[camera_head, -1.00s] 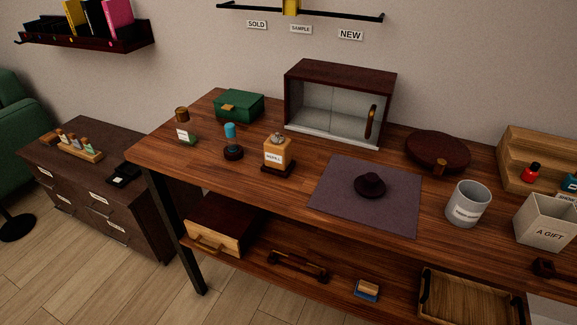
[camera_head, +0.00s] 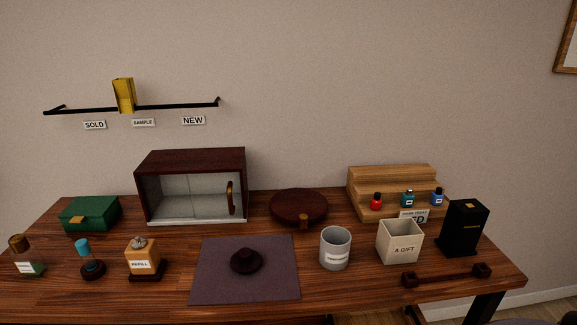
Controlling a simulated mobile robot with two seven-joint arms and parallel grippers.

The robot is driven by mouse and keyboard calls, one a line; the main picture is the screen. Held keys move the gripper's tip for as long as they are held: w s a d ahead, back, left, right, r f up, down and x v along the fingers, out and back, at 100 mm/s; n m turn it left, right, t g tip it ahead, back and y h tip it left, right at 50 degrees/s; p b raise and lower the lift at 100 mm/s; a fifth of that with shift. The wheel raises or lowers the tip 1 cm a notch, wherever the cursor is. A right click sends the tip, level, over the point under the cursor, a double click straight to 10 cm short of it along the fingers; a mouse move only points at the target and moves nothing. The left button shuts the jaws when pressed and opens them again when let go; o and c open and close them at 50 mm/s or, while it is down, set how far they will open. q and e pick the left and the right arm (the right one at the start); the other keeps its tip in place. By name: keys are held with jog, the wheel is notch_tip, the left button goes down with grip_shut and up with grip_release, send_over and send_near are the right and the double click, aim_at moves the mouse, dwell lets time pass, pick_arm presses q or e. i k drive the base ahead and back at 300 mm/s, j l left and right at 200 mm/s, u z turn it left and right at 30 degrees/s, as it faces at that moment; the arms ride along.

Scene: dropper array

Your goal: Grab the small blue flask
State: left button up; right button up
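A small blue flask (camera_head: 437,197) with a dark cap and a pale label stands at the right end of a wooden stepped stand (camera_head: 392,177) at the back right of the table. A teal flask (camera_head: 407,198) and a red flask (camera_head: 376,201) stand to its left on the same stand. A small flask with a bright blue top (camera_head: 84,258) stands on a dark round base at the table's front left. Neither of my grippers is in view.
A black box (camera_head: 464,228), a white "A GIFT" box (camera_head: 400,241) and a dark handled bar (camera_head: 447,275) stand before the stand. A grey cup (camera_head: 335,248), purple mat (camera_head: 215,285) and glass-front cabinet (camera_head: 195,186) are further left. Bare wood shows between them.

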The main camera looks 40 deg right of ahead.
aim_at(436, 197)
jog(key=z, duration=2.1)
jog(key=i+l, duration=0.1)
jog(key=l, duration=0.25)
jog(key=l+z, duration=0.1)
jog(key=l, duration=0.3)
jog(key=i+l, duration=0.15)
jog(key=l, duration=0.2)
jog(key=i+l+z, duration=0.1)
jog(key=l, duration=0.25)
jog(key=i+l, duration=0.1)
jog(key=l, duration=0.25)
